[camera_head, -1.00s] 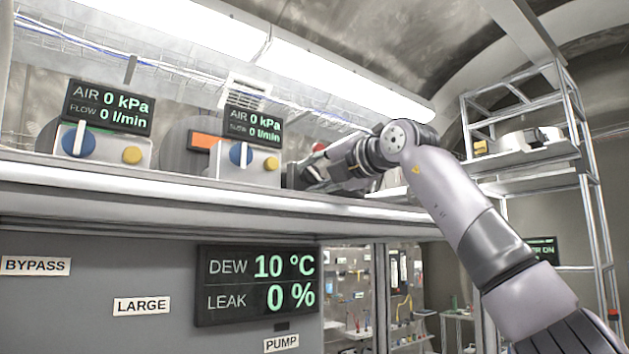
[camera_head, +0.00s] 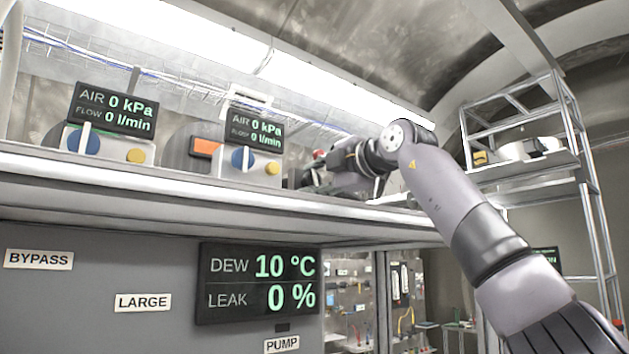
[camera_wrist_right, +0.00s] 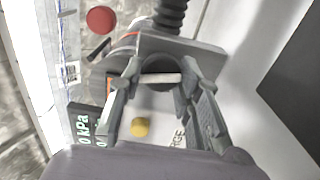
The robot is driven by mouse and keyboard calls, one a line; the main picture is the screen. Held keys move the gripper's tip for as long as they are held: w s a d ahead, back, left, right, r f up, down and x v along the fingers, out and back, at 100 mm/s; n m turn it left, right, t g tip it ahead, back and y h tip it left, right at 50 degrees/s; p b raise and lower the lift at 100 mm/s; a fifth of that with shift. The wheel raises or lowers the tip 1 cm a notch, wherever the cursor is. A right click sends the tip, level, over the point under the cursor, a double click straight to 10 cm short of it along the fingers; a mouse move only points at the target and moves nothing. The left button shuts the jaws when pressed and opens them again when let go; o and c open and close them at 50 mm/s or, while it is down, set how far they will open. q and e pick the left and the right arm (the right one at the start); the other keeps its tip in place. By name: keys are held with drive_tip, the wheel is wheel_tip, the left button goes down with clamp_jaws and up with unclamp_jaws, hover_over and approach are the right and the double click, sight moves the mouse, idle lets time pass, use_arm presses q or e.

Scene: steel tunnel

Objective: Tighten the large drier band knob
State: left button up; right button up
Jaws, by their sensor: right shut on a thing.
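My right gripper (camera_head: 308,178) is at the right end of the shelf, and its fingers are hard to make out in the head view. In the right wrist view, its two fingers (camera_wrist_right: 160,76) are closed around a pale bar, which looks like the handle of the large drier band knob (camera_wrist_right: 162,79). A dark round part shows behind the bar, on a grey fitting. In the head view the knob is hidden by my gripper. My left gripper is not in view.
Two boxes with blue knobs (camera_head: 243,158), yellow buttons (camera_head: 272,168) and air displays (camera_head: 255,131) stand left of my gripper. A black ribbed hose (camera_wrist_right: 170,14) and a red round part (camera_wrist_right: 101,19) are close by. The panel below reads dew 10 °C, leak 0 % (camera_head: 259,283).

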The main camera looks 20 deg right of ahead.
idle(0.4)
drive_tip(key=o, duration=1.1)
drive_tip(key=shift+d, duration=0.1)
drive_tip(key=shift+o, duration=0.2)
drive_tip(key=v, duration=1.2)
